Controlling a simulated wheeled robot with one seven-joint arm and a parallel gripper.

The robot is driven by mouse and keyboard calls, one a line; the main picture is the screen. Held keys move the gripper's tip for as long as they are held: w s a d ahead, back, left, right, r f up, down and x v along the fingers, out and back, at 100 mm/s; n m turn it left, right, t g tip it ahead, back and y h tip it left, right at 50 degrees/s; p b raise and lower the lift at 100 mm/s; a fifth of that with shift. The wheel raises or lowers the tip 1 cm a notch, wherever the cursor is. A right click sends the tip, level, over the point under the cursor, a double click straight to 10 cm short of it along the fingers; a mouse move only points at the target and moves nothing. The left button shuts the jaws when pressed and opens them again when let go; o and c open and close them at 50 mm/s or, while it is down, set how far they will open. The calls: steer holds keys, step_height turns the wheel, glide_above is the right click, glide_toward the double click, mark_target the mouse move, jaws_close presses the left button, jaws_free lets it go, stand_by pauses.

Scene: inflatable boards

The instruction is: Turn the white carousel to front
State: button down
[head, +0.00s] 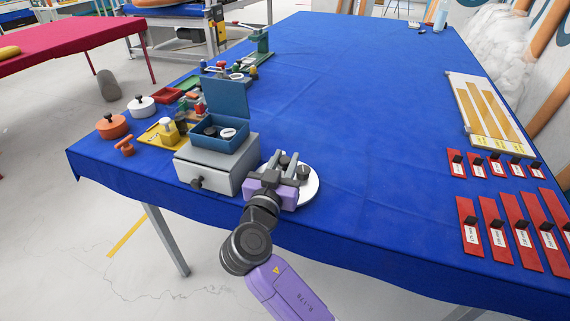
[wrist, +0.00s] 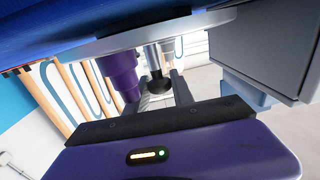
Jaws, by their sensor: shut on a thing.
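The white carousel (head: 313,187) is a round flat plate on the blue table, just right of the grey drawer box. Small items stand on it, and my arm hides its left part. In the wrist view the scene appears upside down, and the plate (wrist: 150,38) crosses the top. My gripper (head: 285,160) is over the plate. In the wrist view its fingers (wrist: 157,92) are around a grey post with a black knob (wrist: 155,78), and they are shut on it. A purple piece (wrist: 120,70) stands beside the left finger.
The grey drawer box (head: 213,168) stands close left, with an open blue box (head: 227,100) on top. Pots, trays and small tools crowd the table's left side. Red labelled strips (head: 497,220) and a white board (head: 480,105) lie at right. The middle of the table is clear.

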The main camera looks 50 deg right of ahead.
steer(key=m+g+b, duration=0.1)
steer(key=b, duration=0.1)
steer(key=m+g+h+b, duration=0.1)
steer(key=g+b, duration=0.1)
steer(key=shift+f+g, duration=0.3)
steer(key=shift+r+m+g+h+b, duration=0.15)
steer(key=shift+m+g+b, duration=0.3)
steer(key=shift+g+b, duration=0.15)
steer(key=shift+r+m+g+h+b, duration=0.1)
steer(key=shift+m+g+h+b, duration=0.05)
steer(key=shift+m+g+b, duration=0.35)
steer(key=c, duration=1.1)
jaws_free()
steer(key=a, duration=0.7)
steer(key=shift+s+a+b, duration=0.35)
steer(key=shift+a, duration=0.1)
